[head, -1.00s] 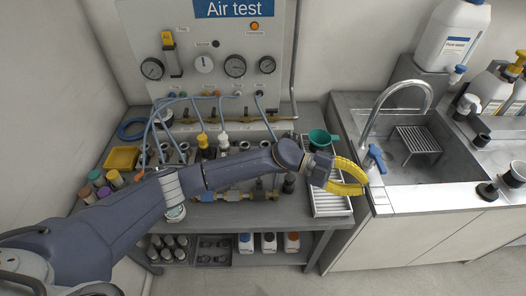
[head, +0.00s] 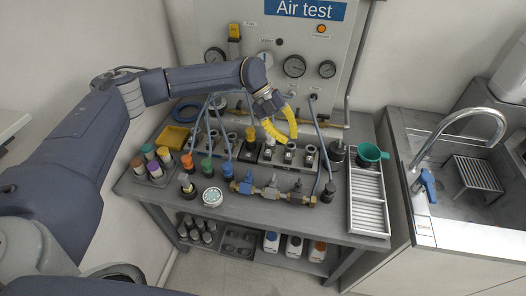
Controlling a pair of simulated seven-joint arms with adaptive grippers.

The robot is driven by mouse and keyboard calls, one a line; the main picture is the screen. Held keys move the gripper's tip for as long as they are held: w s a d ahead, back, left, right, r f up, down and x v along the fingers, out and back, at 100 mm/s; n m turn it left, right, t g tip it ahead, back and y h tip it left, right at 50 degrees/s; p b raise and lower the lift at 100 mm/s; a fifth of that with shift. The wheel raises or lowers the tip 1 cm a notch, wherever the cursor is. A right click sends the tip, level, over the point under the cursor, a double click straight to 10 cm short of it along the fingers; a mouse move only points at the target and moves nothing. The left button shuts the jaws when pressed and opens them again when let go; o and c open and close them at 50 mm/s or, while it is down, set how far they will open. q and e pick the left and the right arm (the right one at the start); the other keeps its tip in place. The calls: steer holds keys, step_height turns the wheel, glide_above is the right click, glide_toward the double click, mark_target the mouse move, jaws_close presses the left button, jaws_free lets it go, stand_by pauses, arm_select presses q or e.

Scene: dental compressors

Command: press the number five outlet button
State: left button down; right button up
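My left gripper (head: 291,140) shows yellow fingers pointing down, with a gap between them, and holds nothing visible. It hangs over the back row of outlet fittings (head: 309,153) on the grey bench, in front of the Air test panel. The fittings are dark blocks with metal tops, and one near the middle has a yellow knob (head: 250,135). I cannot read any numbers, so I cannot tell which is number five. The fingers hide part of the row, and contact cannot be told. My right gripper is not in view.
Blue hoses run from the panel (head: 296,40) to the bench. A brass-and-blue valve line (head: 272,192) lies in front of the row. The sink tap (head: 470,115) is at right.

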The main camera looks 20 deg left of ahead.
arm_select(q)
steer(key=shift+n+y, duration=0.4)
steer(key=shift+y, duration=0.1)
steer(key=a, duration=0.2)
steer(key=a+r, duration=0.1)
steer(key=a, duration=0.2)
steer(key=shift+w+a+r, duration=0.25)
steer(key=shift+w+a, duration=0.1)
steer(key=shift+w, duration=0.05)
steer(key=shift+f, duration=4.4)
steer(key=shift+f, duration=0.9)
steer(key=shift+r, duration=3.4)
